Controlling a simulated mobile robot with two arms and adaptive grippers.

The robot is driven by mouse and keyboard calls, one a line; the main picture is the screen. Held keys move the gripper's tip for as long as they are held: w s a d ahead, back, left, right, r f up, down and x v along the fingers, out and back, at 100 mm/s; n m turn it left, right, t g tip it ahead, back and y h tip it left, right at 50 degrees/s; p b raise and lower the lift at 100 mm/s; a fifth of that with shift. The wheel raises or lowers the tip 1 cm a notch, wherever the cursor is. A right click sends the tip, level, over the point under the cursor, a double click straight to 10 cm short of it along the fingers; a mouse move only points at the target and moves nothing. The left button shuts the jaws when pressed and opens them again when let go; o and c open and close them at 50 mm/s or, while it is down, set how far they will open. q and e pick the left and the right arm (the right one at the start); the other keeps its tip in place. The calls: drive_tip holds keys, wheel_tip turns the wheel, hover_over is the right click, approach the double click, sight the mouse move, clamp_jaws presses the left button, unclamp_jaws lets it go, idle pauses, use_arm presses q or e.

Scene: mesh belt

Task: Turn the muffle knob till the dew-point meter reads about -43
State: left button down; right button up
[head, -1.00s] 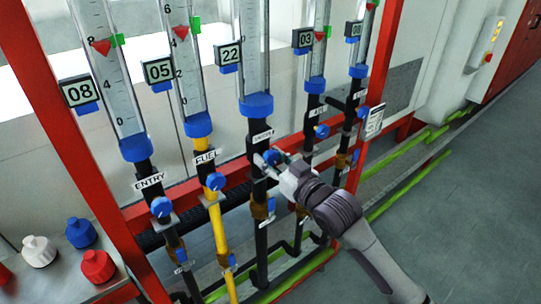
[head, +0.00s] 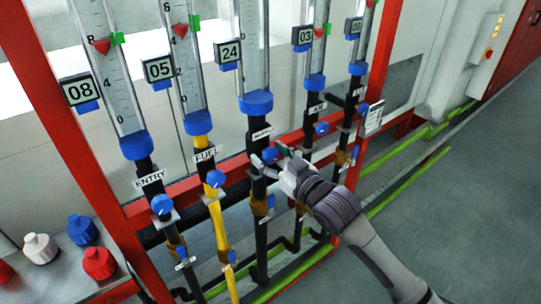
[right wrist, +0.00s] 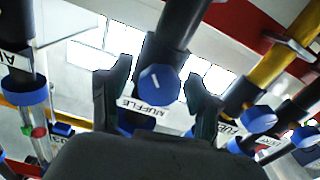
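The blue muffle knob (head: 270,155) is on the black middle pipe, below a tube with a display (head: 229,52) reading 24. In the right wrist view the muffle knob (right wrist: 158,84) has a white mark on its face, above a label reading MUFFLE (right wrist: 143,107). My right gripper (right wrist: 159,98) is open, one dark finger on each side of the knob with gaps between. In the head view my right gripper (head: 271,159) is at the knob. A small white panel (head: 374,117) on the right red post may be the dew-point meter; its reading is too small to tell. My left gripper is not in view.
Neighbouring pipes carry similar blue knobs: entry (head: 162,204), fuel (head: 215,179) and one to the right (head: 321,128). Red frame posts (head: 62,125) stand at both sides. Blue, white and red bottles (head: 98,263) stand at lower left. The grey floor (head: 455,215) at right is clear.

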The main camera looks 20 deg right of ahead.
drive_tip(key=shift+s, duration=0.1)
drive_tip(key=v, duration=1.1)
drive_tip(key=shift+s+d, duration=0.15)
drive_tip(key=shift+s, duration=0.25)
